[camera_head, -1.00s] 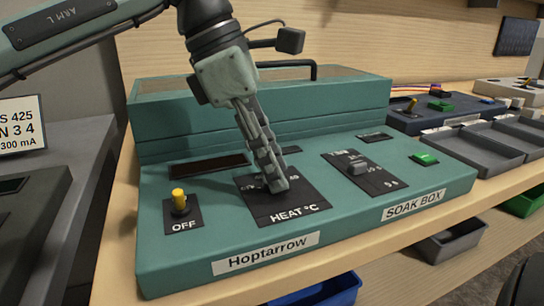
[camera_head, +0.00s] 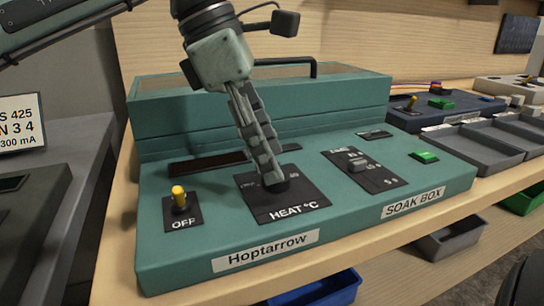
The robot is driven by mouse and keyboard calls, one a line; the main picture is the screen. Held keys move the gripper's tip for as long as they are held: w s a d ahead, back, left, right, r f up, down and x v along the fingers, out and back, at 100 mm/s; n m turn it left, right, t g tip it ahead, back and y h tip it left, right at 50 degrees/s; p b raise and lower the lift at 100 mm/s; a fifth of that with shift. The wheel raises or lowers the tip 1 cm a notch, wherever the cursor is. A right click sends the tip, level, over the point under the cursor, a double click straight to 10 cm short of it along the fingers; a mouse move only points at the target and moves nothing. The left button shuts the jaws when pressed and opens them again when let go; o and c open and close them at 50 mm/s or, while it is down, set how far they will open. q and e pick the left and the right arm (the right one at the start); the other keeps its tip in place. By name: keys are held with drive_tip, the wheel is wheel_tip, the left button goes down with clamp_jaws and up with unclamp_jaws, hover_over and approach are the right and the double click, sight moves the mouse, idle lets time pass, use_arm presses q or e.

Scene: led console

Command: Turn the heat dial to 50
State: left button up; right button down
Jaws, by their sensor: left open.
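The teal Hoptarrow soak box (camera_head: 160,250) stands on the wooden bench. Its heat dial (camera_head: 279,187) sits on a black plate labelled HEAT °C (camera_head: 300,207). Only the dark lower part of the dial shows; my left gripper covers the rest and most of the scale, so I cannot read its setting. My left gripper (camera_head: 270,178) comes down from the upper left with its fingertips at the dial. It is open, and I cannot tell whether the fingers touch the dial. My right gripper is not in view.
A yellow toggle (camera_head: 179,197) marked OFF is left of the dial. A grey slider (camera_head: 357,165) and a green button (camera_head: 425,157) are to its right. A handle (camera_head: 296,68) rises behind. Grey trays (camera_head: 475,150) lie at the right.

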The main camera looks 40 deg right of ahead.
use_arm(q)
drive_tip(key=v, duration=1)
drive_tip(key=shift+r, duration=0.3)
drive_tip(key=shift+s+f, duration=0.1)
